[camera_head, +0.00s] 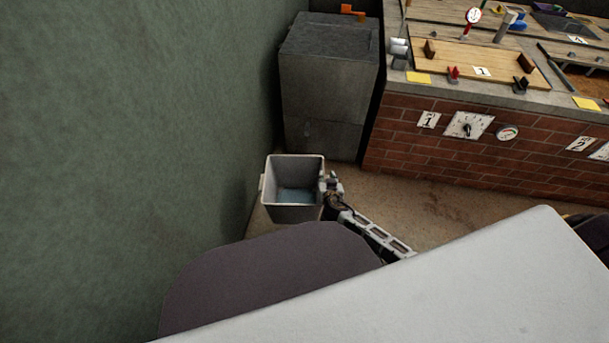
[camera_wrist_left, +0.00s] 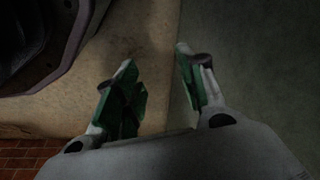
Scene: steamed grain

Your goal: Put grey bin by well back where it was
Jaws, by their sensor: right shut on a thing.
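The grey bin (camera_head: 291,213) is in the head view, upright near the green wall, in front of a grey cabinet. Its inside shows a bluish bottom. I cannot tell whether it touches the floor. My right gripper (camera_head: 327,187) is shut on the bin's right rim. My left gripper (camera_wrist_left: 156,58) shows only in the left wrist view. Its green-padded fingers are apart with nothing between them, above floor and wall. I cannot make out a well in these views.
A grey cabinet (camera_head: 327,95) stands behind the bin. A brick counter (camera_head: 430,155) with boards, gauges and number cards is to the right. The green wall (camera_head: 130,120) is close on the left. Brown floor (camera_head: 420,205) is clear before the counter.

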